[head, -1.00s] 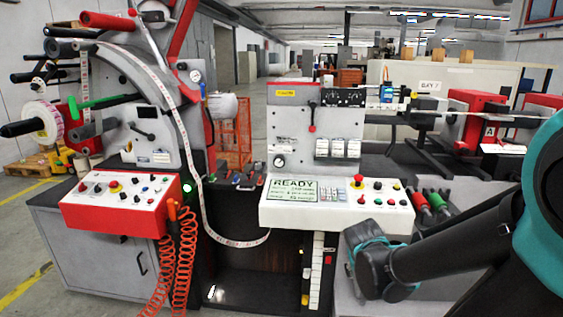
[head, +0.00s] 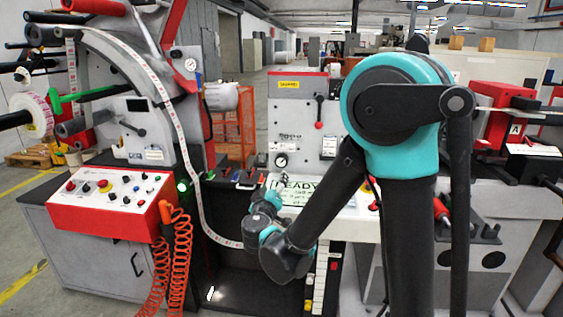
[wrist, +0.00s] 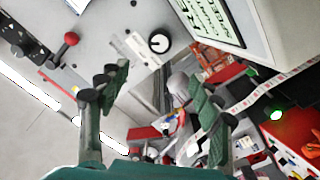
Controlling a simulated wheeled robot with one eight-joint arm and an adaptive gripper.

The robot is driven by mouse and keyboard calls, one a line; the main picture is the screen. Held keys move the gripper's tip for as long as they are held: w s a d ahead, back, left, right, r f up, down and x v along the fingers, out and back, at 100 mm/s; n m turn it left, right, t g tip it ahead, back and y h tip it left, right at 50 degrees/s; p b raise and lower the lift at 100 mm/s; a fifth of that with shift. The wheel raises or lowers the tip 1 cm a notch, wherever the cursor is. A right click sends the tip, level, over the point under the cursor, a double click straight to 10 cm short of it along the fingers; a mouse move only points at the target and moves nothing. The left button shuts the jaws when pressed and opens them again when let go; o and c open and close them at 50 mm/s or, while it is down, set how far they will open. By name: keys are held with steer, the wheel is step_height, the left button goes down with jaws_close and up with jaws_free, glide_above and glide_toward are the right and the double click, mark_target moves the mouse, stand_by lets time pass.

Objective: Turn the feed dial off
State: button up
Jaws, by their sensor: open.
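A red-knobbed lever (head: 318,112) stands on the same panel. The READY screen (wrist: 211,14) juts out close by. A red control box (head: 110,207) with several knobs stands left. A paper label strip (head: 193,150) hangs between the machines. My arm hides much of the right console.

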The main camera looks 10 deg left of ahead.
mark_target(281, 162)
steer(key=w, duration=1.7)
steer(key=shift+d, duration=0.4)
steer(key=shift+c, duration=0.5)
steer(key=c, duration=1.1)
steer(key=shift+o, duration=0.2)
steer(key=n, duration=0.3)
steer(key=shift+n, duration=2.4)
